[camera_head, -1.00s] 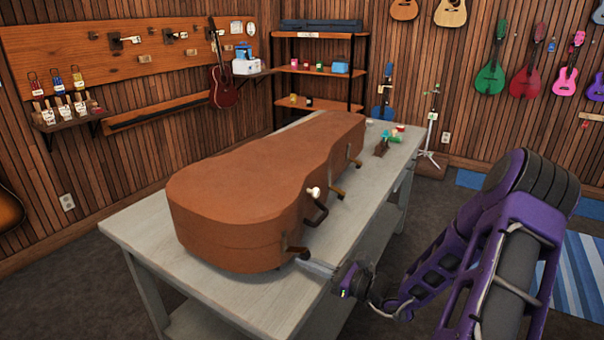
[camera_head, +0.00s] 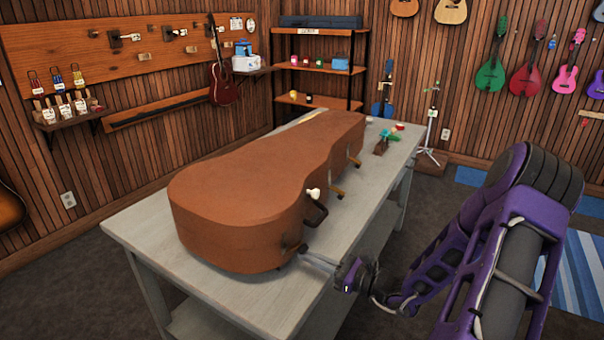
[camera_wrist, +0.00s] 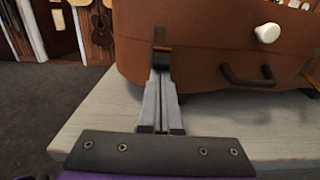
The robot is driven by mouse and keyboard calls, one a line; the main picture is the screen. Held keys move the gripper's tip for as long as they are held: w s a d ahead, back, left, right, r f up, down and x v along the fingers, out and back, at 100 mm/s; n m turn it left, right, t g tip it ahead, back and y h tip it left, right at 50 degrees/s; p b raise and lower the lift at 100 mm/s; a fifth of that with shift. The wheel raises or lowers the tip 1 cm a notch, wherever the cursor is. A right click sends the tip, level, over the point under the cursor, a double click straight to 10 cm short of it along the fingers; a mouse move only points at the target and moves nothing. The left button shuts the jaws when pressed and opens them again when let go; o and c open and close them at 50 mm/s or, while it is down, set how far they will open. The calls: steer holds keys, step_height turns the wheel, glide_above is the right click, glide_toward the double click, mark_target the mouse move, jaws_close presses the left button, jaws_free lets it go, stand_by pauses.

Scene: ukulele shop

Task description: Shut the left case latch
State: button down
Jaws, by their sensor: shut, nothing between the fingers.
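A brown ukulele case (camera_head: 245,200) lies closed-lidded on the grey table. Its near side carries a dark handle (camera_head: 316,213) with a white knob (camera_head: 313,193) above it, and brass-coloured latches. The left latch (camera_head: 296,249) is low on the case's near-left side; it also shows in the wrist view (camera_wrist: 161,57), straight in front of the fingertips. My gripper (camera_head: 303,258) is shut and empty, its tips at or very near this latch. The wrist view shows the two fingers (camera_wrist: 161,78) together. Whether they touch the latch, and its exact position, I cannot tell.
The grey table (camera_head: 150,240) has bare room to the left and front of the case. Another latch (camera_head: 336,191) sits right of the handle. Small coloured items (camera_head: 385,140) stand at the table's far right end.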

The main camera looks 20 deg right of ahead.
steer(key=r+p+v, duration=0.1)
steer(key=p+v, duration=0.1)
steer(key=v, duration=0.7)
steer(key=shift+s+d+r+p, duration=0.25)
steer(key=shift+s+r+p, duration=0.05)
stand_by(0.7)
stand_by(0.4)
